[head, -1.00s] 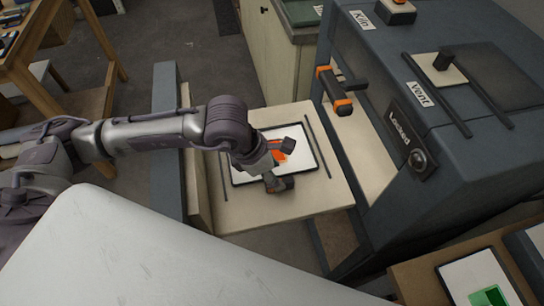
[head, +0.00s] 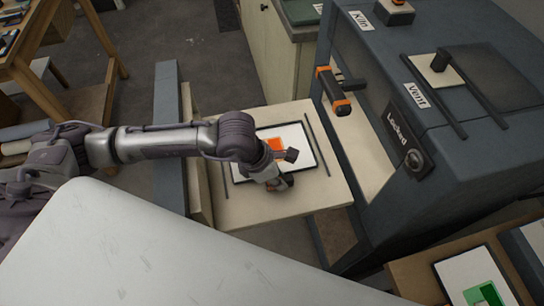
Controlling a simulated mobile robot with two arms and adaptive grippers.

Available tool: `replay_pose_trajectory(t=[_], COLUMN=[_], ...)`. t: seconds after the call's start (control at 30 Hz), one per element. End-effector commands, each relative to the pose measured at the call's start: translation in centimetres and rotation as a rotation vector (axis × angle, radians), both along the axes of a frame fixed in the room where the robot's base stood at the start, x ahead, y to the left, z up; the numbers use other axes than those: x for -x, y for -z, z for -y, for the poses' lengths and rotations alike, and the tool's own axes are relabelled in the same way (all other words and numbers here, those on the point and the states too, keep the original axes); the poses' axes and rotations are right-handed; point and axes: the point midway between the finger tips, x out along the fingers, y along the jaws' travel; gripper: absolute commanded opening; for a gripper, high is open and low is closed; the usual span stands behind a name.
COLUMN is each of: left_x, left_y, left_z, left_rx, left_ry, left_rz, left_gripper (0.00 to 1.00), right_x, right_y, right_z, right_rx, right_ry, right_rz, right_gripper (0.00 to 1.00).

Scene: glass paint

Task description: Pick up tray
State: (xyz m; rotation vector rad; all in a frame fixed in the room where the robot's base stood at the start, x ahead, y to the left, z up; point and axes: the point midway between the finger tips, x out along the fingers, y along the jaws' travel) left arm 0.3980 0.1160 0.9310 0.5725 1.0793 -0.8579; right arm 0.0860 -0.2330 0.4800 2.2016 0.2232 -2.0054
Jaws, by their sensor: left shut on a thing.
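The tray (head: 300,139) is a white sheet with a dark rim and an orange piece (head: 276,144) on it. It lies on the pale kiln shelf (head: 325,196) in the middle of the head view. My left gripper (head: 287,169) is at the tray's near edge, shut on the tray, with one finger over its white surface and the other beyond the near rim. My wrist hides part of the tray's near left area. My right gripper is not in view.
The grey kiln (head: 448,90) stands on the right, with an orange-tipped handle (head: 334,92) beside the shelf and a "Locked" panel. Dark rails (head: 317,145) flank the tray. Another tray with a green piece (head: 485,294) lies at lower right. A wooden table (head: 50,60) is at upper left.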

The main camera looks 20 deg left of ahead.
Motion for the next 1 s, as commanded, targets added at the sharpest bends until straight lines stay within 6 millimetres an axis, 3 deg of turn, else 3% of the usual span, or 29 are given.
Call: replay_pose_trajectory(t=[0.47,0.83,1.0], left_x=[-0.1,-0.1,0.9], left_y=[-0.8,-4.7,-5.6], left_z=[0.0,0.0,1.9], left_rx=[0.002,0.002,0.005], left_ry=[0.0,0.001,0.006], left_rz=[0.005,0.006,0.004], left_gripper=[0.0,0.0,0.0], right_x=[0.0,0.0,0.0], right_y=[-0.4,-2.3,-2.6], right_z=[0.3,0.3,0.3], right_rx=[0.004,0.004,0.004], right_ry=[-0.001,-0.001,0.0], right_rz=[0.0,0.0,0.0], right_gripper=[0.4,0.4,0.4])
